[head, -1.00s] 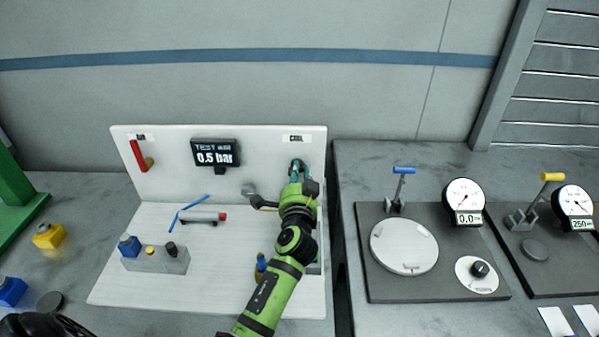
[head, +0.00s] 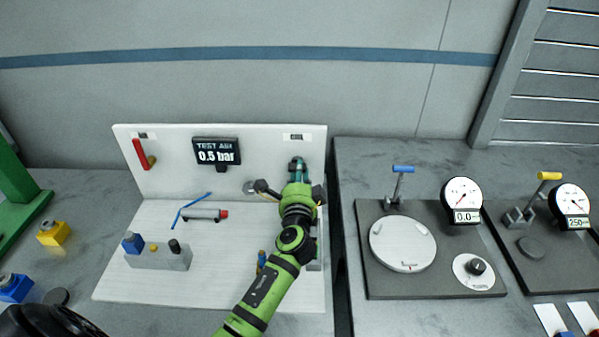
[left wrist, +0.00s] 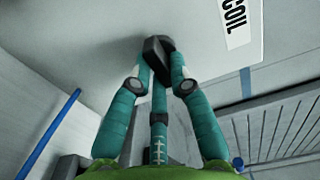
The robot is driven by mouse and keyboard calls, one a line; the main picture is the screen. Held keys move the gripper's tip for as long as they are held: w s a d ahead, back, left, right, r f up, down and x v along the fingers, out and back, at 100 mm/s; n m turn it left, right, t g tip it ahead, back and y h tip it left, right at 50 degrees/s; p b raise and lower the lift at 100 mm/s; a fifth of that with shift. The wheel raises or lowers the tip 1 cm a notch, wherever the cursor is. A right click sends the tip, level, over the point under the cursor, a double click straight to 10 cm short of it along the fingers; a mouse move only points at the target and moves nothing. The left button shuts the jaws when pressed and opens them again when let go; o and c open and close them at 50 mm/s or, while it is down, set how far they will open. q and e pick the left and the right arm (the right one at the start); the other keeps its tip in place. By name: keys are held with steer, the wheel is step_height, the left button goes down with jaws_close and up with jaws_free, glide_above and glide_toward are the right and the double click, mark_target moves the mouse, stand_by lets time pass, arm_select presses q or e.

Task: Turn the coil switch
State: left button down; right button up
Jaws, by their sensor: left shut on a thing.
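The coil switch is a dark knob (left wrist: 157,58) on the white upright panel (head: 262,160), beside the COIL label (left wrist: 237,22) in the left wrist view. The label also shows small at the panel's upper right (head: 296,137) in the head view. My left gripper (left wrist: 158,80) is shut on the knob, with its teal fingers on either side. In the head view my left gripper (head: 297,165) reaches the panel just below the label and hides the knob. My right gripper is not in view.
A display (head: 216,152) reading 0.5 bar and a red lever (head: 139,153) are on the panel. A small cylinder (head: 203,215) and a block with buttons (head: 160,258) stand on the white base. Gauge stations (head: 430,280) stand to the right.

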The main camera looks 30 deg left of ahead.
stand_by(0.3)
arm_select(q)
steer(key=c, duration=1.1)
jaws_free()
steer(key=shift+c, duration=0.2)
steer(key=v, duration=1.2)
steer(key=shift+r, duration=0.1)
